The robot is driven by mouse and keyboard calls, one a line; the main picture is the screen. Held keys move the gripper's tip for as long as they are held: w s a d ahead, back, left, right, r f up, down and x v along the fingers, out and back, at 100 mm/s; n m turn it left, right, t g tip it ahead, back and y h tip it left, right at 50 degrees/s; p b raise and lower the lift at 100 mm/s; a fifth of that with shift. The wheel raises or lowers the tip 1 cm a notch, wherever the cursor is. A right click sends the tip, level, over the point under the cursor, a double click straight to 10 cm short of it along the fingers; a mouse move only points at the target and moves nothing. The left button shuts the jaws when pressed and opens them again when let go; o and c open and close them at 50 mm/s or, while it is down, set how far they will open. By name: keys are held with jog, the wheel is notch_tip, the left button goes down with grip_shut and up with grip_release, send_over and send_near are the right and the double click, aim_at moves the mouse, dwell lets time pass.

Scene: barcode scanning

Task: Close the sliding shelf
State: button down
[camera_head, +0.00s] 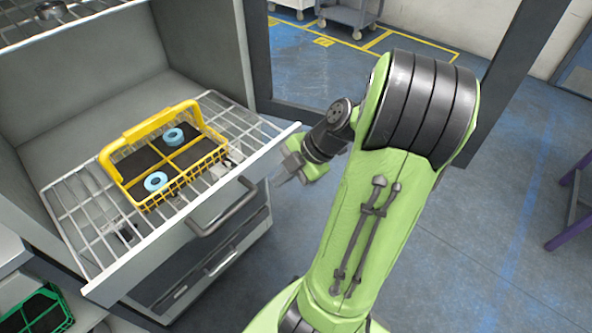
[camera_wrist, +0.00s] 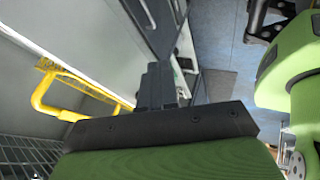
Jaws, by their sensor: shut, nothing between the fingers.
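The sliding shelf (camera_head: 112,277) is a wire-grid pull-out with a pale front panel, standing out from the grey cabinet. Its dark bar handle (camera_head: 224,212) is on the front panel. My gripper (camera_head: 279,177) is in front of the panel near its right end, to the right of the handle. Whether it touches the panel cannot be told. In the wrist view my gripper's fingers (camera_wrist: 162,84) are together with nothing seen between them. The shelf's pale edge shows at upper left there, and the handle is not clearly seen.
A yellow basket (camera_head: 128,135) with two light-blue rings stands on the shelf; it also shows in the wrist view (camera_wrist: 44,97). Closed drawers (camera_head: 222,262) lie below. A green basket (camera_head: 42,312) is at lower left. Open blue floor (camera_head: 480,250) lies to the right.

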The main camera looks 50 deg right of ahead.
aim_at(256, 180)
jog(key=shift+w, duration=2)
jog(key=shift+f, duration=0.1)
